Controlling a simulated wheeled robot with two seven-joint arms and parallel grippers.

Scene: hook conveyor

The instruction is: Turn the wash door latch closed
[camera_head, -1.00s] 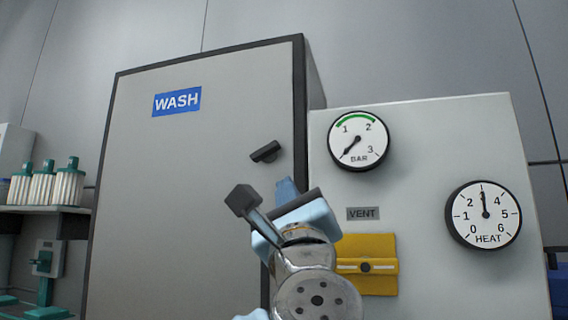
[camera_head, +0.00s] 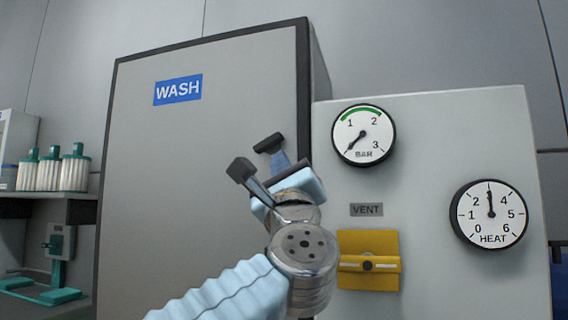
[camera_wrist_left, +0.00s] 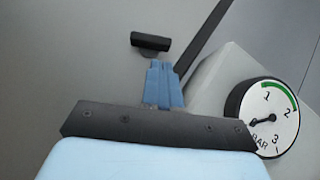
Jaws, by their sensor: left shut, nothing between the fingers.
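The grey wash door (camera_head: 180,190) carries a blue WASH label (camera_head: 178,89) and stands flush in its dark frame. Its latch is a small black handle (camera_head: 268,143) near the door's right edge, tilted slightly up to the right in the head view. My left gripper (camera_head: 279,160) is shut and empty, its blue fingertips just below the latch. In the left wrist view the blue fingers (camera_wrist_left: 162,85) are together, and the black latch (camera_wrist_left: 150,41) lies just beyond their tips. Whether they touch it I cannot tell. My right gripper is not in view.
Right of the door is a grey panel with a BAR gauge (camera_head: 363,135), a HEAT gauge (camera_head: 489,214), a VENT label (camera_head: 366,209) and a yellow vent fitting (camera_head: 368,260). Bottles (camera_head: 75,168) stand on a shelf at the left.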

